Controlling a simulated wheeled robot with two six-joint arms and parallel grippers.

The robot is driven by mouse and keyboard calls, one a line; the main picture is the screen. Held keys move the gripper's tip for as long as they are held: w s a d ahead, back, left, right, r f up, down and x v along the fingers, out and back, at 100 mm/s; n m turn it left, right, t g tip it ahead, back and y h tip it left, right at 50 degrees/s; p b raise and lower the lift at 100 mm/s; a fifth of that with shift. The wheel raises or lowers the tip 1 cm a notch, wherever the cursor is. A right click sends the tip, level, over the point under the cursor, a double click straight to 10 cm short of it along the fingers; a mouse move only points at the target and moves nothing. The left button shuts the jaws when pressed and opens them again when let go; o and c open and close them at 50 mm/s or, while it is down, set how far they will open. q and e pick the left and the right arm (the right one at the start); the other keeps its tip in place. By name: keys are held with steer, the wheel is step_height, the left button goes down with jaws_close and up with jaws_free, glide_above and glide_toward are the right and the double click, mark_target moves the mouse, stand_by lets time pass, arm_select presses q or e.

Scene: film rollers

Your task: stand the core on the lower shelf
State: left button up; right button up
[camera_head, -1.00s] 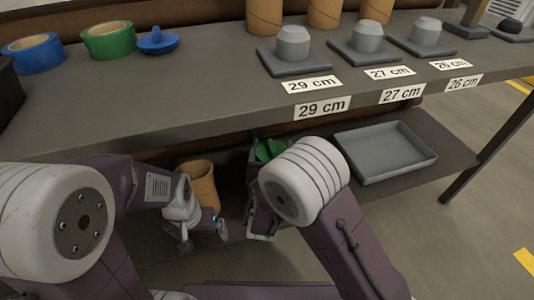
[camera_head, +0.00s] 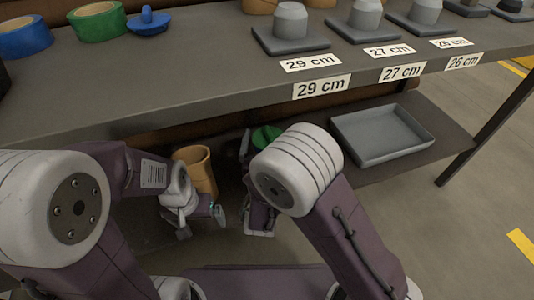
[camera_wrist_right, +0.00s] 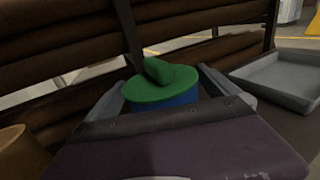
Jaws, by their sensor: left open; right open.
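A tan cardboard core (camera_head: 199,168) stands on the lower shelf, seen under the upper shelf's front edge in the head view. Its lower part is hidden behind my left gripper (camera_head: 201,222), which is open in front of it. I cannot tell whether they touch. A curved tan edge, likely the core (camera_wrist_right: 22,152), shows at the left of the right wrist view. My right gripper (camera_wrist_right: 162,78) is open, its fingers on either side of a round green-topped piece with a blue body (camera_wrist_right: 165,88). Its green top also shows in the head view (camera_head: 266,136); contact is unclear.
A grey tray (camera_head: 383,134) lies on the lower shelf to the right. The upper shelf (camera_head: 190,75) overhangs, with green tape (camera_head: 97,22), blue tape (camera_head: 25,38), a blue plug (camera_head: 148,21) and grey stands (camera_head: 290,35) beside size labels. Brown rolls line the back.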

arm_select(q)
steer(key=shift+f, duration=0.1)
arm_select(e)
steer(key=s, duration=0.9)
steer(key=shift+s+a, duration=0.35)
steer(key=shift+a, duration=0.05)
